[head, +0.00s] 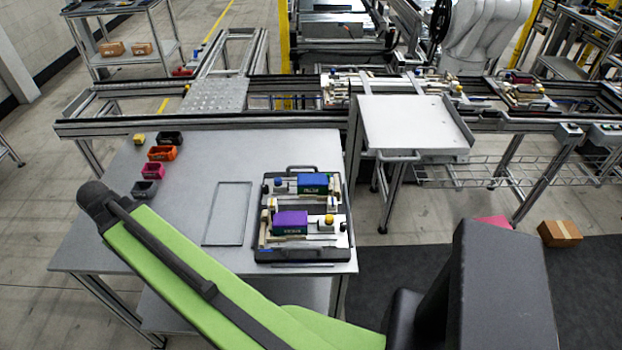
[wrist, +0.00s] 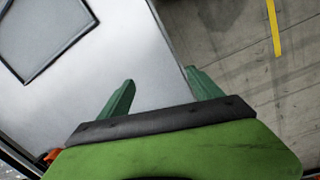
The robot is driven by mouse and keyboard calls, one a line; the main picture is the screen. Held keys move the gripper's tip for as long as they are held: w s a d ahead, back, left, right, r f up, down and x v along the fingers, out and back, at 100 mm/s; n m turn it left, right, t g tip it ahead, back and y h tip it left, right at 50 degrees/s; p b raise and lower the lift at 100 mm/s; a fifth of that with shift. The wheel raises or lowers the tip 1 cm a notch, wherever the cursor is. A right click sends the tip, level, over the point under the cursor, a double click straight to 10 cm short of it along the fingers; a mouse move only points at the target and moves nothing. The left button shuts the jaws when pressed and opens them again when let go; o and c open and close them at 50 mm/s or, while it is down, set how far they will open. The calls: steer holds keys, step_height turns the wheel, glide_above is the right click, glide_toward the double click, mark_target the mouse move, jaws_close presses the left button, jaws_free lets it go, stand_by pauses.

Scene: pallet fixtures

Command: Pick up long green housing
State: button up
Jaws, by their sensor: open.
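A purple housing (head: 290,222) sits in the front part of the fixture. My gripper (wrist: 158,88) shows in the wrist view with its two green fingers apart and nothing between them. It is over the table edge, away from the fixture. No housing shows in the wrist view. The gripper is not visible in the head view.
The grey table (head: 185,215) has a flat rectangular outline (head: 229,213) left of the fixture. Small bins, among them orange (head: 163,153) and pink (head: 153,170), stand at its left. A conveyor frame (head: 200,122) runs behind. A white tray stand (head: 412,125) is at the right.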

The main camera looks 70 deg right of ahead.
steer(key=s+d+r+n+g+p, duration=0.1)
steer(key=s+d+r+p, duration=0.3)
steer(key=d, duration=0.6)
steer(key=s+d+r+p, duration=0.25)
steer(key=d+r, duration=0.25)
steer(key=d, duration=0.5)
steer(key=s+d+r+n+g+h+p, duration=0.15)
steer(key=s+d+r+p, duration=0.3)
steer(key=s+d, duration=0.8)
steer(key=g+b, duration=0.1)
steer(key=b, duration=0.9)
glide_above(311, 179)
steer(key=w, duration=0.3)
steer(key=shift+n+y, duration=0.35)
steer(key=shift+y, duration=0.1)
steer(key=f, duration=0.8)
steer(key=shift+s+a, duration=0.2)
steer(key=shift+a, duration=0.2)
steer(key=shift+s+d+f+b, duration=0.1)
steer(key=shift+s+f+b, duration=0.1)
steer(key=shift+f+b, duration=0.1)
steer(key=shift+r, duration=0.15)
steer(key=b+x, duration=0.4)
steer(key=x, duration=0.1)
steer(key=shift+s+b, duration=0.2)
steer(key=shift+b, duration=0.15)
